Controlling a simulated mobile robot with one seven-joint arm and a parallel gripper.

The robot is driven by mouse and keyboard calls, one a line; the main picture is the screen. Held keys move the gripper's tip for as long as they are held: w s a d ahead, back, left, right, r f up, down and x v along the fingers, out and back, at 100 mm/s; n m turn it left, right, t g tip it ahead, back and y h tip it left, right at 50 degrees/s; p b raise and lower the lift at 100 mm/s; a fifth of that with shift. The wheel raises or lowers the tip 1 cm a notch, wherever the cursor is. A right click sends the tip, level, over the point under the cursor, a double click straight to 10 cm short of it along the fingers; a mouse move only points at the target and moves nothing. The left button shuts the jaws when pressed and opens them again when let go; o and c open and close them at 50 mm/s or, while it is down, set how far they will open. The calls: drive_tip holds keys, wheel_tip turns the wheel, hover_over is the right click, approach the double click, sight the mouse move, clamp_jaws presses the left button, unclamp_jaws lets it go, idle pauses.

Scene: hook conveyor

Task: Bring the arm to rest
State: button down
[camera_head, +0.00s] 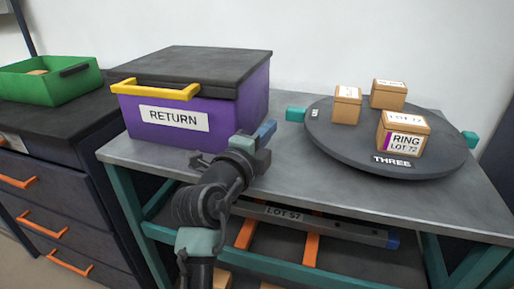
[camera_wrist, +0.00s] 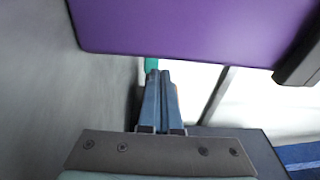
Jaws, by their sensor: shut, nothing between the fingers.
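My gripper (camera_head: 267,132) is in front of the right end of the purple box and above the grey table (camera_head: 310,190). Its two blue fingers lie together with nothing between them, as the wrist view (camera_wrist: 158,75) shows. The purple box (camera_head: 240,98) has a RETURN label, a dark closed lid and a yellow handle. Its purple wall (camera_wrist: 180,25) fills the top of the wrist view, close to the fingers. I cannot tell whether the gripper touches it. My arm comes up from the bottom of the head view, bent at the wrist.
A dark turntable (camera_head: 350,150) at right carries three cardboard boxes, the front one (camera_head: 403,133) labelled RING LOT 72. A green bin (camera_head: 50,82) stands on the dark drawer cabinet at left. A grey bar (camera_head: 320,226) labelled LOT 57 lies on the lower shelf. The table's front right is clear.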

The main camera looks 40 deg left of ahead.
drive_tip(key=v, duration=0.8)
